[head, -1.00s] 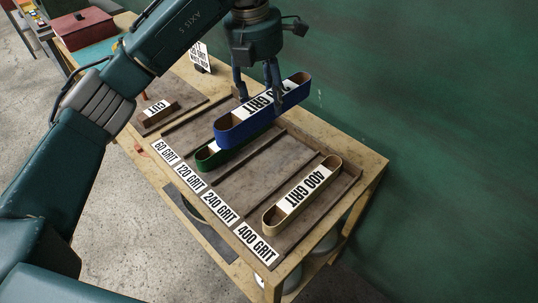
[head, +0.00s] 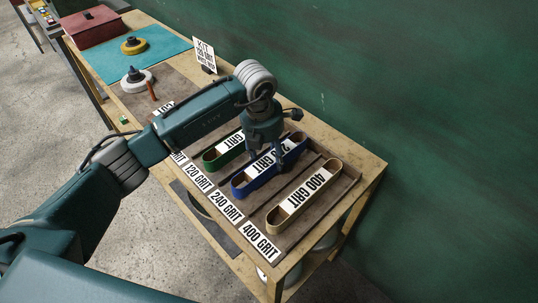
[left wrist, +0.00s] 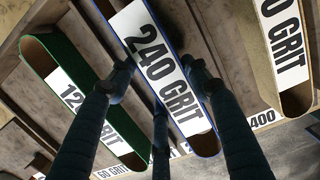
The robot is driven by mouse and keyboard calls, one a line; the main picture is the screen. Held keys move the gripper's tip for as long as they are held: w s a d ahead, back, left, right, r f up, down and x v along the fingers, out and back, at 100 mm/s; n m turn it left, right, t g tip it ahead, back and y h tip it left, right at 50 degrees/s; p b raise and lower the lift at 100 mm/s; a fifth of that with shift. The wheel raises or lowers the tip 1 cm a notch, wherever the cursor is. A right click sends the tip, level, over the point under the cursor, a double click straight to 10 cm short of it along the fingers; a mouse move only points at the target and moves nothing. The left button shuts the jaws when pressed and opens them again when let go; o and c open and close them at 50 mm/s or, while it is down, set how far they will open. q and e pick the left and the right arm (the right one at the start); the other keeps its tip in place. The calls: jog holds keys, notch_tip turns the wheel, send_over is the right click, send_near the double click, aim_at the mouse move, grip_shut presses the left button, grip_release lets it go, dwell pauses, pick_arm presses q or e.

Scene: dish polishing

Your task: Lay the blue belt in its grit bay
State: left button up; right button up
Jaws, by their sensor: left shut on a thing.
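The blue belt (head: 246,185), labelled 240 GRIT, is between the green belt (head: 215,163) and the tan 400 GRIT belt (head: 290,213), in line with the 240 GRIT bay label (head: 226,207). It looks level and low at the bay; whether it touches the bay floor I cannot tell. My left gripper (head: 267,158) is over its middle, shut on it. In the left wrist view the fingers (left wrist: 160,75) straddle the blue belt (left wrist: 183,104), with the green belt (left wrist: 75,78) to the left. My right gripper is not in view.
Thin dividers separate the bays of the brown tray (left wrist: 205,40). A teal mat (head: 105,62), a red box (head: 94,27) and round wheels are further left. A green wall is behind the bench.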

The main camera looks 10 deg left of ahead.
aim_at(264, 159)
pick_arm(q)
jog(key=shift+f, duration=0.7)
jog(key=o, duration=1.3)
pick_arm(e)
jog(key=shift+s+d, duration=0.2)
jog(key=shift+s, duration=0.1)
pick_arm(q)
jog(key=shift+r, duration=0.1)
jog(key=shift+r, duration=0.2)
jog(key=r+b, duration=0.1)
jog(key=r, duration=0.2)
jog(key=s+r+b, duration=0.1)
jog(key=r, duration=0.3)
jog(key=a+r+b, duration=0.1)
jog(key=r, duration=0.2)
jog(key=shift+s+r+b, duration=0.15)
jog(key=shift+b, duration=0.25)
jog(key=shift+s+r, duration=0.1)
jog(key=shift+r, duration=0.55)
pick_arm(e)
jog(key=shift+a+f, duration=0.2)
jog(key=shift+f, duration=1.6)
